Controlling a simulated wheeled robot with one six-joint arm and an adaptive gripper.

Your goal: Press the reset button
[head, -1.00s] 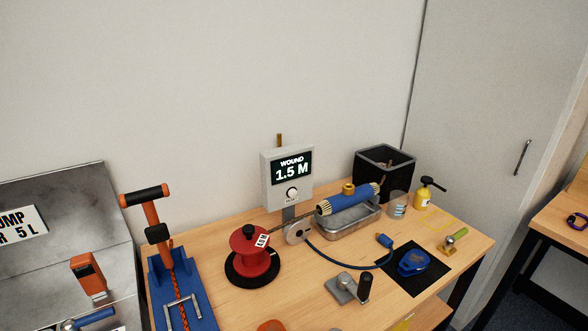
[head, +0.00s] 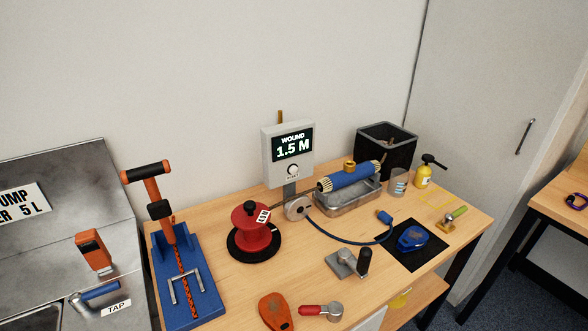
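The reset button is a small round white knob (head: 293,170) low on the front of a grey display box (head: 268,162). The box's screen (head: 292,145) reads "WOUND 1.5 M". The box stands on a grey post at the back of the wooden bench, behind a red spool (head: 255,236). Nothing covers the button in the head view. My gripper is not in the head view.
The wooden bench (head: 330,272) also holds a blue stand with an orange lever (head: 185,270), a metal tray with a blue roller (head: 347,186), a black bin (head: 386,150) and a blue tape measure (head: 412,238). A metal sink unit (head: 60,205) stands left.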

